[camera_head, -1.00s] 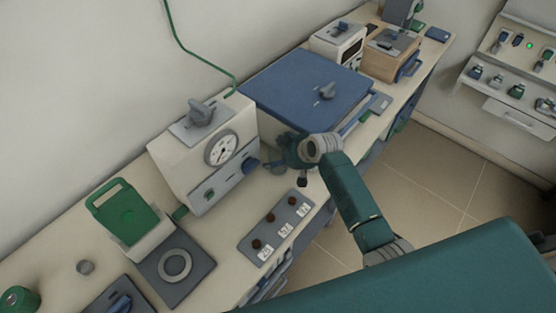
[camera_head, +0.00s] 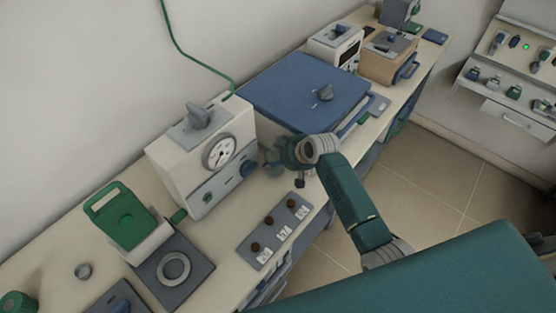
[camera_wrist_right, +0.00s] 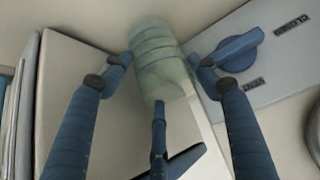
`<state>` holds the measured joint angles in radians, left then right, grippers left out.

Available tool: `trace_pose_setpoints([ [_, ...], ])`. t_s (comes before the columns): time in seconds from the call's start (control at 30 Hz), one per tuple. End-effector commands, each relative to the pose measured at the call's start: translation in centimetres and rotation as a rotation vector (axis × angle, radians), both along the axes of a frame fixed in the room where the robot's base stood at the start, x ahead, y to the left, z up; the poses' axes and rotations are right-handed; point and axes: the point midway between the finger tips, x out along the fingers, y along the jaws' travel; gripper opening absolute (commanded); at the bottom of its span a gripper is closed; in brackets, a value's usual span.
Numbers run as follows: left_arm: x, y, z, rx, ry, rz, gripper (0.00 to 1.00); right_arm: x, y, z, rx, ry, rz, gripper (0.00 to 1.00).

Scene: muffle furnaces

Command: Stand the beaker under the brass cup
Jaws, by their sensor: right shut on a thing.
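In the head view, my right gripper (camera_head: 284,155) is over the bench, just right of the white dial instrument (camera_head: 203,155) and in front of the blue-lidded box. The beaker (camera_head: 272,166) shows only faintly there, partly hidden by the gripper. I cannot make out a brass cup in either view. My left gripper is not in view.
The blue-lidded box (camera_head: 305,92) stands behind the gripper. A grey strip (camera_head: 270,240) with brown knobs and labels lies in front. A blue knob (camera_wrist_right: 235,50) on the instrument panel is close to the right finger. A green-topped device (camera_head: 122,218) stands at left.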

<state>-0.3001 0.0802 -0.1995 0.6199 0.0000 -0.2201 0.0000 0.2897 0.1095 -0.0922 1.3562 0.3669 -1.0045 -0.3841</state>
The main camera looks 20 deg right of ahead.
Motion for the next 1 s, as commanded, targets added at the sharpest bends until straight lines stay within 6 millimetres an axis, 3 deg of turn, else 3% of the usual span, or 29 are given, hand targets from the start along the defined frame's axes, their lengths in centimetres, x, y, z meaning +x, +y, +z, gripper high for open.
trace_pose_setpoints([
  [0.27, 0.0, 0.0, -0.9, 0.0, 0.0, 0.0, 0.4, 0.2, -0.1, 4.8, -0.002, -0.008, 0.001, 0.29],
  [0.8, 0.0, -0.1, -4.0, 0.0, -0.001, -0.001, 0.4, 0.2, 0.0, 20.1, -0.001, -0.011, 0.0, 0.29],
  [1.0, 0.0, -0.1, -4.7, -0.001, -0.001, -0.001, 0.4, 0.1, 0.0, 24.4, -0.001, -0.006, 0.0, 0.29],
])
